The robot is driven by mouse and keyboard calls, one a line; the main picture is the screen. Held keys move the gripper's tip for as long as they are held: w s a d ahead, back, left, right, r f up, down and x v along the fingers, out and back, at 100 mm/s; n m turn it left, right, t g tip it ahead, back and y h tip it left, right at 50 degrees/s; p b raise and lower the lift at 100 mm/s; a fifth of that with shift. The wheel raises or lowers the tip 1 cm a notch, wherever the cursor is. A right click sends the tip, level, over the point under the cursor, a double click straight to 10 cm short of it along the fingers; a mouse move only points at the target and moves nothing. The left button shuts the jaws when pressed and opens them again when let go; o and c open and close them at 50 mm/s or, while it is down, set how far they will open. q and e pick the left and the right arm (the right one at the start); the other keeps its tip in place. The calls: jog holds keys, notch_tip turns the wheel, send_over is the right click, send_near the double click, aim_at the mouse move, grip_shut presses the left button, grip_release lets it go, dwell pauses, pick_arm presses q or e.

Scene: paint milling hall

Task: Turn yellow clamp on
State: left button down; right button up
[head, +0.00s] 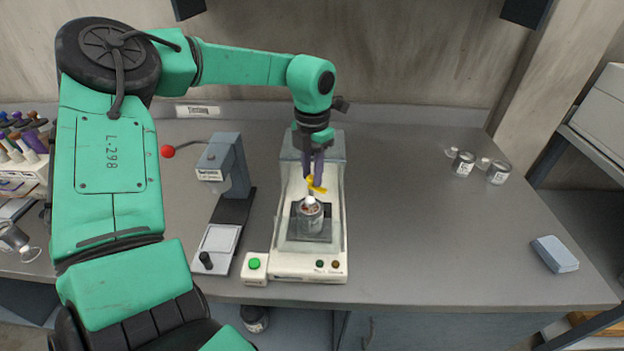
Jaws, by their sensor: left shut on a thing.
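The yellow clamp (317,186) is a small part above a can (311,218) that stands in the cream machine (338,250) on the bench. My left gripper (316,181) points down into the machine and is shut on the yellow clamp. The fingers hide part of the clamp, and its exact angle is too small to tell. My right gripper is not in view.
Two cans (463,164) and a grey-blue block (554,254) lie right. The bench between is clear.

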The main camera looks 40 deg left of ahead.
pick_arm(q)
jog(key=m+b, duration=0.1)
jog(key=m, duration=0.2)
jog(key=shift+w, duration=0.1)
jog(key=m, duration=0.2)
jog(key=shift+m+b, duration=0.4)
jog(key=m, duration=0.3)
jog(key=shift+d+r, duration=0.1)
jog(key=shift+r, duration=0.05)
jog(key=shift+m, duration=2.1)
jog(key=c, duration=0.7)
grip_release()
jog(key=shift+o, duration=0.2)
